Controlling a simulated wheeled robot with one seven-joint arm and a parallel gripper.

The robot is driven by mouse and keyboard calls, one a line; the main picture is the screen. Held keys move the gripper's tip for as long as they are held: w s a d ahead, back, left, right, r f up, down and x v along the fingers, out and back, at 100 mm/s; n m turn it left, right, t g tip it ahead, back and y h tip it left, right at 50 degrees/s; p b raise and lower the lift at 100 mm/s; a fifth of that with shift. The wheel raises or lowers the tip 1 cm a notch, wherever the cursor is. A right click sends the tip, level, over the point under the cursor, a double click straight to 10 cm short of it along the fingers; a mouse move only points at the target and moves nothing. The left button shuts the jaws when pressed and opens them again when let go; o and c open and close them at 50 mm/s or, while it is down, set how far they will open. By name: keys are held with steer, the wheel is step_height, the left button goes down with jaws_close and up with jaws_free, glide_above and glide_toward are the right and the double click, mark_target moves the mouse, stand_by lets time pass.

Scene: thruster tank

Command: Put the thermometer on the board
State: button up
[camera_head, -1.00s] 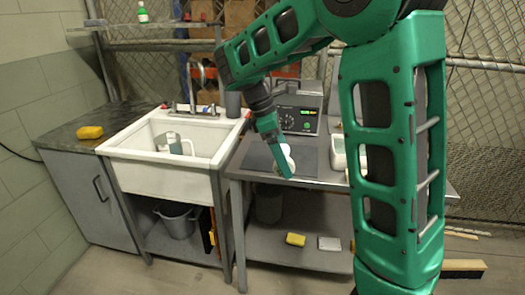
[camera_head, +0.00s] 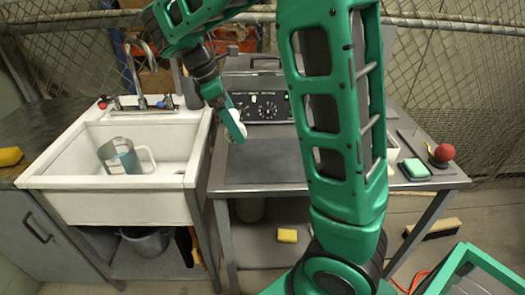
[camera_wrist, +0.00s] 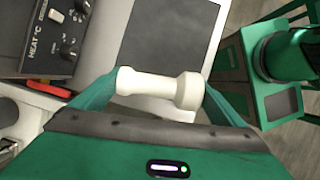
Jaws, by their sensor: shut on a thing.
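My gripper (camera_head: 236,127) is shut on a white spool-shaped thing (camera_wrist: 160,87) with two wide ends and a narrower middle. It lies crosswise between the fingertips in the wrist view, and in the head view (camera_head: 238,133) it is partly covered by a finger. I cannot tell whether it is the thermometer, and I see no other clear thermometer. A dark grey flat board (camera_head: 265,163) lies on the steel table; it also shows in the wrist view (camera_wrist: 170,45). The gripper is over its far left part, with the height unclear.
A heater box (camera_head: 265,106) with knobs stands behind the board. The sink (camera_head: 75,150) at left holds a measuring jug (camera_head: 120,158). My arm hides the board's right part.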

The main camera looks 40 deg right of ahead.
steer(key=s+d+f, duration=0.1)
steer(key=d+f, duration=0.1)
steer(key=d, duration=0.1)
steer(key=s+d+f, duration=0.2)
steer(key=d, duration=0.1)
steer(key=s+d+f, duration=0.2)
steer(key=d, duration=0.1)
steer(key=shift+s+d+f, duration=0.25)
steer(key=shift+f, duration=0.15)
steer(key=shift+c, duration=0.2)
steer(key=shift+f, duration=1.95)
steer(key=o, duration=0.9)
steer(key=shift+w, duration=0.1)
